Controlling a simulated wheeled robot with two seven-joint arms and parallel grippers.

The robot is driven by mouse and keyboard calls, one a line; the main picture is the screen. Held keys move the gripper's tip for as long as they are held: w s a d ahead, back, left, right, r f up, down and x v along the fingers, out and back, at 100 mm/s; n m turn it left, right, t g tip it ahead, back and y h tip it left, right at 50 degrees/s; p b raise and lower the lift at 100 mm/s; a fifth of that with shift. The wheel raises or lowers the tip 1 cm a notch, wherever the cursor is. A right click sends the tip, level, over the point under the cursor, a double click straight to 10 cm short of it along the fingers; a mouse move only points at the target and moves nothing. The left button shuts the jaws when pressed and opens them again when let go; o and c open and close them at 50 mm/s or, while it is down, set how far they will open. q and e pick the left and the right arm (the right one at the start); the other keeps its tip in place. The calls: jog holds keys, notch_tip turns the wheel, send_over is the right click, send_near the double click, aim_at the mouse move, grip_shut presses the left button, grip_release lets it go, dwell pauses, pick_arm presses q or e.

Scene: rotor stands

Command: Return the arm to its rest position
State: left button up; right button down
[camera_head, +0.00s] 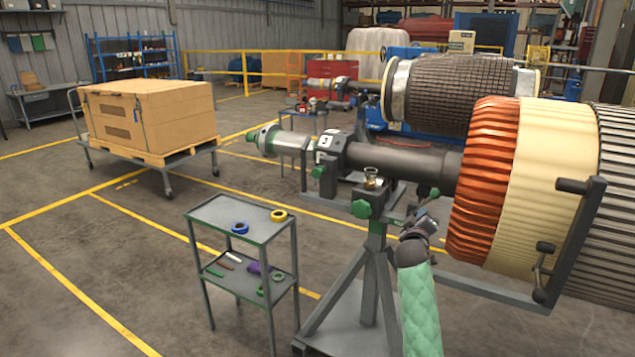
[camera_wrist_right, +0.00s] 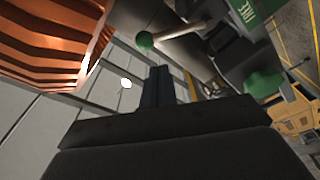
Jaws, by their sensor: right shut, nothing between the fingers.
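My right arm, in a green padded sleeve, rises from the bottom of the head view. Its gripper (camera_head: 424,214) is beside the near rotor stand (camera_head: 376,245), under the rotor shaft (camera_head: 405,160). In the right wrist view the dark fingers (camera_wrist_right: 158,88) are shut together with nothing visible between them. The rotor's copper windings (camera_head: 484,185) are to the right of the gripper, and they also show at the upper left of the wrist view (camera_wrist_right: 50,45). Whether the gripper touches the stand cannot be told. My left gripper is not in view.
A grey two-shelf cart (camera_head: 222,215) carries tape rolls and small tools. A large crate (camera_head: 150,115) rests on a trolley. A dark bar frame (camera_head: 577,240) is right of the arm. Floor at the left is clear.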

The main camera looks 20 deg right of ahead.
jog(key=s+a+f+m+g+y, duration=0.15)
jog(key=s+a+f+y, duration=0.35)
jog(key=a, duration=0.6)
jog(key=s+a+f+g+y, duration=0.3)
jog(key=s+a+f, duration=0.25)
jog(key=a, duration=0.45)
jog(key=s+a+f+g+y, duration=0.2)
jog(key=s+a+f+y, duration=0.2)
jog(key=s+a, duration=0.5)
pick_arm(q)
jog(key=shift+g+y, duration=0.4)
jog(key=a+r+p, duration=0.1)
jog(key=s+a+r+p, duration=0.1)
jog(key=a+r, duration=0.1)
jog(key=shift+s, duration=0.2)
pick_arm(e)
jog(key=s+a+f+g+y, duration=0.1)
jog(key=s+a+f, duration=0.4)
jog(key=s, duration=0.4)
jog(key=s+a+f+n+g, duration=0.1)
jog(key=s+a+f+g, duration=0.1)
jog(key=s+a+f, duration=0.3)
jog(key=s+a+f+n+g+y, duration=0.1)
jog(key=s+a+f, duration=0.4)
jog(key=s, duration=0.8)
jog(key=shift+s+f+g+y, duration=0.3)
jog(key=shift+g, duration=0.45)
jog(key=shift+a, duration=0.1)
